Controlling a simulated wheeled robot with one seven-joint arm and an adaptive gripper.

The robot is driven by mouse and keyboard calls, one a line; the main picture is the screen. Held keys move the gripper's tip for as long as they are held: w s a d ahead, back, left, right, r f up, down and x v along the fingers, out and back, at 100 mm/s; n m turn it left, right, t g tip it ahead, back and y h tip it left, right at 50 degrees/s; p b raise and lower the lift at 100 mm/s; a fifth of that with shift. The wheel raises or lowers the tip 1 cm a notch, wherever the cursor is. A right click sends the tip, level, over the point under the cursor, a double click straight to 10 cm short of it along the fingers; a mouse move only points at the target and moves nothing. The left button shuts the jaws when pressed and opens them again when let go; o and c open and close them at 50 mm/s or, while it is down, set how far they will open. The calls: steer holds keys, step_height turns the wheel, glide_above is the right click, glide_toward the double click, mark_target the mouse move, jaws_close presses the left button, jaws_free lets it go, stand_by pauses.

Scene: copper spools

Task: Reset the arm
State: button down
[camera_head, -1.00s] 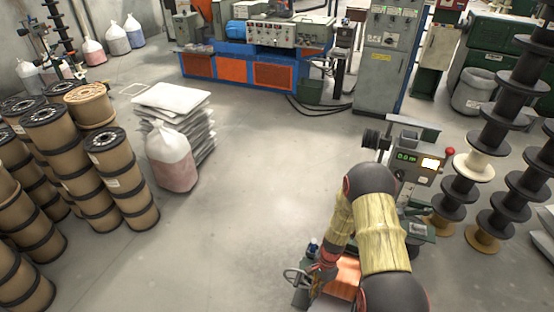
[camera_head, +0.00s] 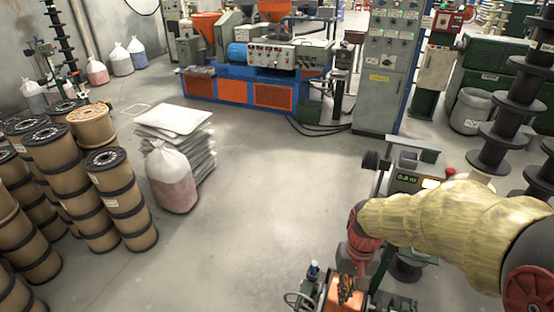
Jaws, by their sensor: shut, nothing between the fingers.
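My arm comes in from the right edge in a padded yellow sleeve and bends down at a red and dark wrist. My gripper (camera_head: 346,289) hangs below the wrist at the bottom of the view, small and partly lost against the orange surface of a machine (camera_head: 330,295). Its fingers look shut, with nothing seen between them. Whether it touches the machine, I cannot tell.
A machine with a green display (camera_head: 407,179) stands behind my arm, partly covered by it. Stacked copper spools (camera_head: 110,175) stand at left, beside a filled bag (camera_head: 171,178). Black spool stacks (camera_head: 505,110) rise at right. The middle floor is clear.

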steer(key=s+r+t, duration=0.3)
steer(key=s+r, duration=0.2)
steer(key=r, duration=0.4)
steer(key=s+d+r+n+t, duration=0.1)
steer(key=s+r+t, duration=0.2)
steer(key=r, duration=0.6)
steer(key=shift+s+r+t+h, duration=0.3)
steer(key=shift+s+r, duration=0.1)
steer(key=shift+s, duration=0.45)
